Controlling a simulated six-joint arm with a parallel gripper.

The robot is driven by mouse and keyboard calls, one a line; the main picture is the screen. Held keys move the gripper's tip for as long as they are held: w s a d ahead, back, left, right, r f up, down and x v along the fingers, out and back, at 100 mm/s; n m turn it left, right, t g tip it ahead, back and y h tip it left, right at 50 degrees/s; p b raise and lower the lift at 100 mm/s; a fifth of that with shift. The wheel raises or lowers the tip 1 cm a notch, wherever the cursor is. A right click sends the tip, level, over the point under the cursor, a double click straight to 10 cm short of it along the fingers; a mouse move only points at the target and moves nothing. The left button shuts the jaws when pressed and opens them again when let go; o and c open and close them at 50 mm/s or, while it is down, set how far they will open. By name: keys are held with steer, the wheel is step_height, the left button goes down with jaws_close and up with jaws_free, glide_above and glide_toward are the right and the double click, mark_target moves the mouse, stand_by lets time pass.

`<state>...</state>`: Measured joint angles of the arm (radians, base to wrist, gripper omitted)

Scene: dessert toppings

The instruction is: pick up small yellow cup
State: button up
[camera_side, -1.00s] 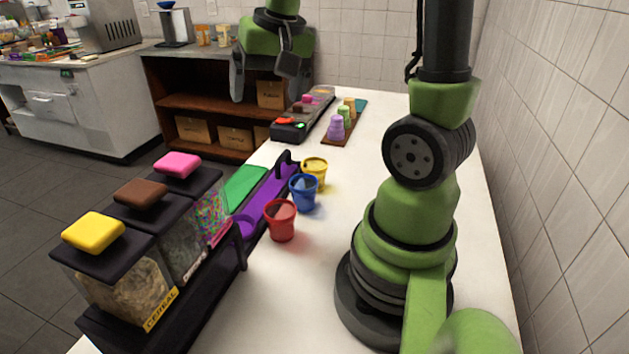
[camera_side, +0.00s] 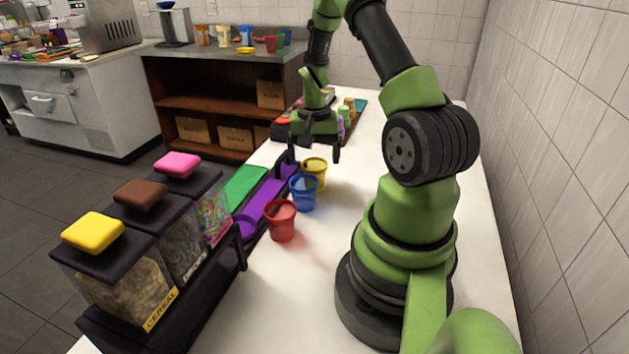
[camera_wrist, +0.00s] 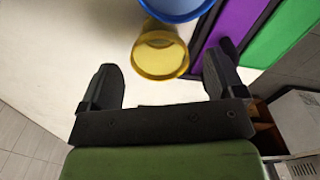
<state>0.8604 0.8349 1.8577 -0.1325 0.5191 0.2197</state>
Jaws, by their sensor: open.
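The small yellow cup (camera_side: 314,173) stands upright on the white counter, last in a row behind the blue cup (camera_side: 303,192) and the red cup (camera_side: 281,220). My gripper (camera_side: 314,156) is open and empty, just above and behind the yellow cup in the side view. In the wrist view the yellow cup (camera_wrist: 160,52) shows ahead of the gap between the open fingers (camera_wrist: 163,85), with nothing between them. The blue cup (camera_wrist: 178,6) is partly cut off at the top of that view.
A purple strip (camera_side: 265,198) and a green panel (camera_side: 243,188) lie left of the cups. Topping bins with a yellow lid (camera_side: 93,232) stand at the front left. Small colored containers (camera_side: 344,114) are at the far end. The counter right of the cups is clear.

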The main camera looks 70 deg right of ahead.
steer(key=f, duration=0.4)
steer(key=shift+d+f, duration=0.2)
steer(key=shift+f, duration=0.15)
steer(key=c, duration=1)
